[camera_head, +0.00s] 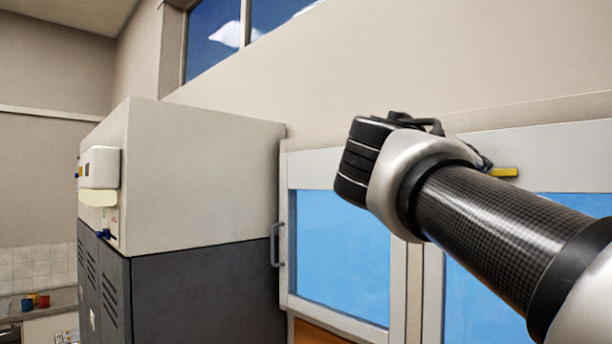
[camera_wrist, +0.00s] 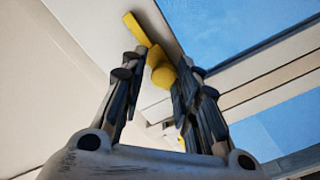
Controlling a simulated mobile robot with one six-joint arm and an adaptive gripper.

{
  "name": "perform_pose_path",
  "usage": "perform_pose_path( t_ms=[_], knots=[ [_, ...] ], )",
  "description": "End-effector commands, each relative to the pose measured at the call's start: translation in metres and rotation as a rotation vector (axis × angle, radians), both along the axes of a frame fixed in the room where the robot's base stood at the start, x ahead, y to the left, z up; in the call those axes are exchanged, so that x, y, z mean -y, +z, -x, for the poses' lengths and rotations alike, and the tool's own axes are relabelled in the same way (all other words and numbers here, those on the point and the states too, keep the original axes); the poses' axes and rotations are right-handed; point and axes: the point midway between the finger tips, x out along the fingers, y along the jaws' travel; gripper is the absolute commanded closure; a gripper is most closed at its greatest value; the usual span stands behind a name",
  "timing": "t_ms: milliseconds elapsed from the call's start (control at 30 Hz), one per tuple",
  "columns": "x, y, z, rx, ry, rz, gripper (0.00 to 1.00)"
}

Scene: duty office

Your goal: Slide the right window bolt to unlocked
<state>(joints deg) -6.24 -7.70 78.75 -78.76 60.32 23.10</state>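The right window bolt is a yellow bar (camera_head: 503,172) on the pale top rail of the window frame, just right of my wrist in the head view. In the wrist view its bar (camera_wrist: 138,29) runs along the rail, with a rounded yellow knob (camera_wrist: 163,76) at one end. My gripper (camera_wrist: 157,68) is open, and the knob shows between its fingertips, nearer the right finger. I cannot tell whether that finger touches it. In the head view my gripper (camera_head: 352,160) is seen from the side and its fingertips are unclear.
A second small yellow piece (camera_wrist: 181,143) shows farther along the rail, partly hidden by the right finger. A window post (camera_wrist: 262,85) divides the blue panes. A tall grey cabinet (camera_head: 205,190) stands left of the window. A window handle (camera_head: 275,245) sticks out beside it.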

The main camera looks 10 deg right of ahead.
Motion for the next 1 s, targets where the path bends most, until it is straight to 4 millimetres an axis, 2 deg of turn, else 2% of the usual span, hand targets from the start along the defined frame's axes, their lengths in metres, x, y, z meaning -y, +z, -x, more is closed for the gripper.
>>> perform_pose_path(
  t_ms=[133, 533, 1000],
  knots=[
    [0.000, 0.000, 0.000, 0.000, 0.001, 0.000, 0.59],
    [-0.006, 0.000, 0.002, 0.000, 0.005, 0.001, 0.58],
    [-0.074, -0.001, 0.054, 0.000, 0.009, -0.001, 0.58]
  ],
)
